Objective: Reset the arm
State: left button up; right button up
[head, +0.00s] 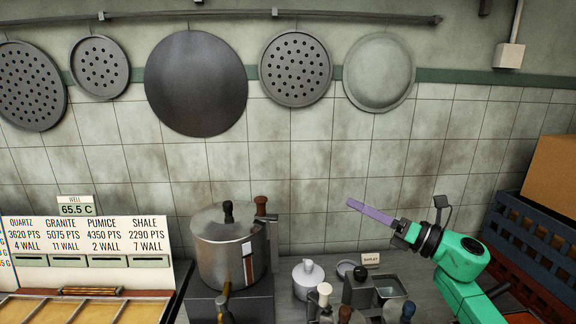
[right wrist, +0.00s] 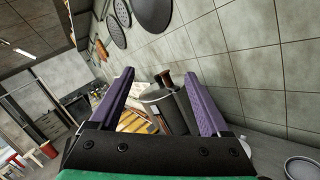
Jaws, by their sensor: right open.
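My right arm is green and comes in from the lower right of the head view. Its gripper (head: 370,216) is raised above the counter and points left towards the tiled wall. In the right wrist view its two purple fingers (right wrist: 160,102) stand wide apart with nothing between them. Beyond the fingers is a lidded steel pot (right wrist: 165,102), well away from them. The same pot (head: 225,248) stands on a dark block left of centre in the head view. My left gripper does not show in either view.
A sign board (head: 90,250) with a tray (head: 60,308) below it stands at the left. Small lidded vessels (head: 308,277) crowd the counter below my right gripper. Blue and red crates (head: 530,250) with a cardboard box (head: 555,178) stand at the right. Round metal discs (head: 196,84) hang on the wall.

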jog(key=s+d+f+m+t+h, duration=0.1)
jog(key=d+f+m+t+h, duration=0.15)
jog(key=f+m+h, duration=0.85)
jog(key=s+d+f+m+t+h, duration=0.15)
jog(key=d+f+m+h, duration=0.3)
jog(key=m, duration=1.15)
jog(key=s+f+m+g+b, duration=0.1)
jog(key=s+f+m+g, duration=0.5)
jog(key=s+f, duration=0.55)
jog(key=s+f+m+g, duration=0.65)
jog(key=s+f, duration=0.25)
jog(key=s, duration=0.6)
jog(key=s+f+n+g+b, duration=0.3)
jog(key=f+b, duration=0.8)
jog(key=f, duration=2.4)
pick_arm(q)
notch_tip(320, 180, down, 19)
jog(key=b, duration=0.6)
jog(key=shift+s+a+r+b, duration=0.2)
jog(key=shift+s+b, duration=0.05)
jog(key=shift+b, duration=0.05)
pick_arm(e)
jog(key=s+d+f+m, duration=0.1)
jog(key=s+d+f, duration=0.1)
jog(key=s+f, duration=1.4)
notch_tip(320, 180, down, 3)
jog(key=shift+d+r+m, duration=0.1)
jog(key=shift+d+m, duration=0.05)
jog(key=shift+m, duration=0.2)
